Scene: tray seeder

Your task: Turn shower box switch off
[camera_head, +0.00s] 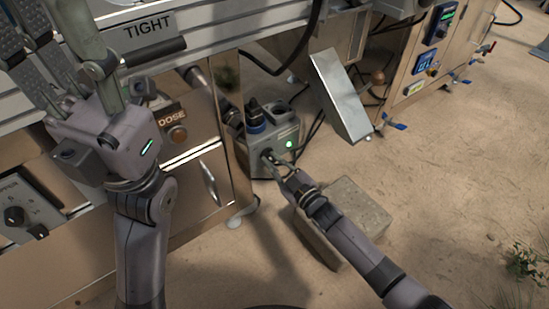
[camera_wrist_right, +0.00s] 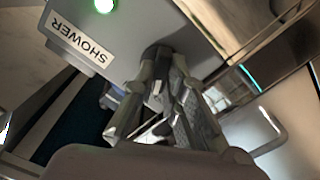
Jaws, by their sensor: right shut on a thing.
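The grey shower box (camera_head: 270,150) stands on the ground at the foot of the machine, its green light (camera_head: 289,144) lit. In the right wrist view the box (camera_wrist_right: 140,30) carries an upside-down SHOWER label (camera_wrist_right: 80,42) beside the lit green light (camera_wrist_right: 103,5). My right gripper (camera_head: 273,161) is at the box's front face. Its fingers (camera_wrist_right: 167,85) are shut on the dark switch (camera_wrist_right: 157,54), which they mostly hide, so its setting cannot be told. My left gripper (camera_head: 62,45) is raised at the upper left, fingers spread, away from the box; its tips reach the frame edge.
A stone block (camera_head: 350,215) lies under my right forearm. A tilted metal plate (camera_head: 341,95) stands right of the box. The machine's DOSE panel (camera_head: 176,118) and a metal leg (camera_head: 240,205) are close on the left.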

